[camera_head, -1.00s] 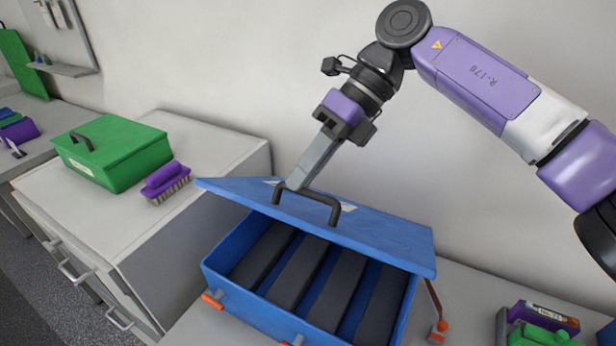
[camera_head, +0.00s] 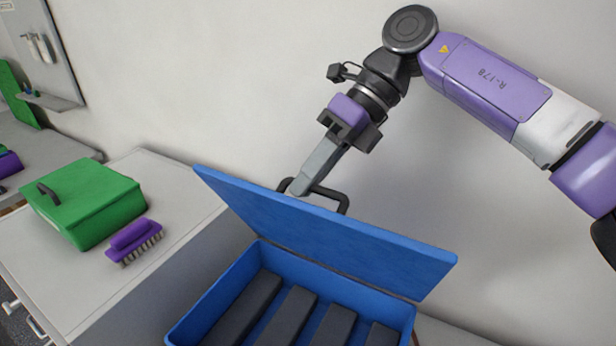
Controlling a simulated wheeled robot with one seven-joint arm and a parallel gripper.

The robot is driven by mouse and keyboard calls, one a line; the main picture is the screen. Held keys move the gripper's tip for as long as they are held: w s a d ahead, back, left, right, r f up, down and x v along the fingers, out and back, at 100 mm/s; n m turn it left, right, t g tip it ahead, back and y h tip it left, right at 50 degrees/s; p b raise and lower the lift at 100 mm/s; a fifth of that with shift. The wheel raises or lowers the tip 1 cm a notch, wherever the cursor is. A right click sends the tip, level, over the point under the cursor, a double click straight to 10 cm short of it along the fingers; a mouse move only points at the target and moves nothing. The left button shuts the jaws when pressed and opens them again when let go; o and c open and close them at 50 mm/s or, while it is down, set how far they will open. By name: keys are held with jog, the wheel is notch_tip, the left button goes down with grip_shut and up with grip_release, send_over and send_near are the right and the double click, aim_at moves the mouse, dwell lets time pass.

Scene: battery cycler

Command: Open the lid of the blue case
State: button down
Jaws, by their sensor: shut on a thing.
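The blue case (camera_head: 205,293) stands at the lower middle, cut off by the bottom edge. Its blue lid (camera_head: 340,238) is raised and tilted up toward the wall, with its underside facing me. Several dark grey bars lie side by side inside the case. My gripper (camera_head: 301,190) reaches down from the upper right, behind the lid's upper edge. It is shut on the lid's black handle (camera_head: 341,200), which shows partly above that edge. The lower part of the handle is hidden by the lid.
A green box (camera_head: 90,208) with a dark handle and a purple brush (camera_head: 134,241) sit on the grey cabinet (camera_head: 175,190) at left. The plain wall (camera_head: 210,90) is close behind the case and my arm.

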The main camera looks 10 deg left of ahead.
jog(key=shift+w+d+f, duration=0.15)
jog(key=shift+d+f, duration=0.15)
jog(key=shift+f, duration=0.35)
jog(key=c, duration=1.5)
grip_release()
jog(key=shift+w, duration=0.1)
jog(key=shift+o, duration=0.2)
jog(key=shift+a+r, duration=0.1)
jog(key=shift+r, duration=0.1)
jog(key=shift+a+r, duration=0.1)
jog(key=shift+r, duration=0.05)
notch_tip(320, 180, up, 20)
